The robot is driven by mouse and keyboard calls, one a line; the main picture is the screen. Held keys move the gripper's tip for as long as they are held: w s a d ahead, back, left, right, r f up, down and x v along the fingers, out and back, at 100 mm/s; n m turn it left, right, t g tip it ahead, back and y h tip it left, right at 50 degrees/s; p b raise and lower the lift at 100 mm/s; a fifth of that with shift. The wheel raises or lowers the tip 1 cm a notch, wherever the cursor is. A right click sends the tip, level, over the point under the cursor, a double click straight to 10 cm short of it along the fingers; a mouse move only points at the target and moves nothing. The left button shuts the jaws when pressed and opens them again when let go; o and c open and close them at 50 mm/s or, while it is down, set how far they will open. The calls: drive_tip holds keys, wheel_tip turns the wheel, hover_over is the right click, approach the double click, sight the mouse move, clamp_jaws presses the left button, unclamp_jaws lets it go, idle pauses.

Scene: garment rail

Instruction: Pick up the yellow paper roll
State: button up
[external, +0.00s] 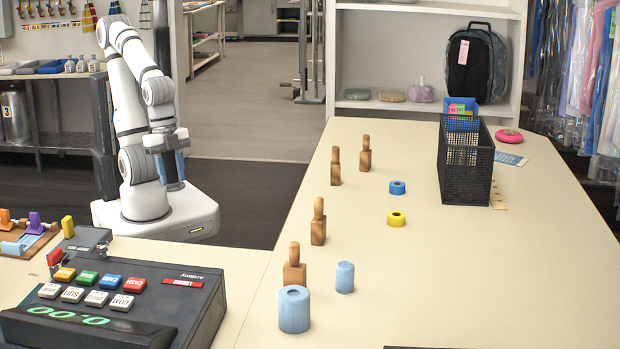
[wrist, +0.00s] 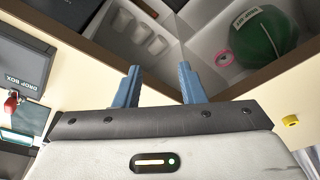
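The yellow paper roll (external: 396,219) lies on the long cream counter (external: 450,290) in the external view, just in front of a similar blue roll (external: 396,187). A small yellow piece with a dark hole (wrist: 291,120) shows at the right edge of the wrist view; I cannot tell whether it is the same roll. My gripper (external: 174,172) hangs beside my folded arm, left of the counter and well away from the roll. In the wrist view my gripper (wrist: 157,82) has its two blue fingers spread apart, with nothing between them.
Several wooden bottle-shaped pieces (external: 318,222) stand along the counter's left side. Blue cylinders (external: 294,310) stand near the front. A black mesh basket (external: 465,165) stands right of the rolls. A cash register (external: 120,300) fills the lower left. Dark floor lies between me and the counter.

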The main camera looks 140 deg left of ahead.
drive_tip(key=shift+o, duration=0.4)
drive_tip(key=o, duration=0.6)
drive_tip(key=w+a+r+p, duration=0.2)
drive_tip(key=w+a+r, duration=0.15)
drive_tip(key=w, duration=0.35)
drive_tip(key=n+t+p, duration=0.1)
drive_tip(key=t+p, duration=0.1)
drive_tip(key=p, duration=0.4)
hover_over(396, 214)
drive_tip(key=s, duration=0.3)
wheel_tip(396, 214, down, 6)
drive_tip(key=shift+y, duration=0.3)
drive_tip(key=shift+p+x, duration=1.5)
drive_tip(key=shift+x, duration=2.1)
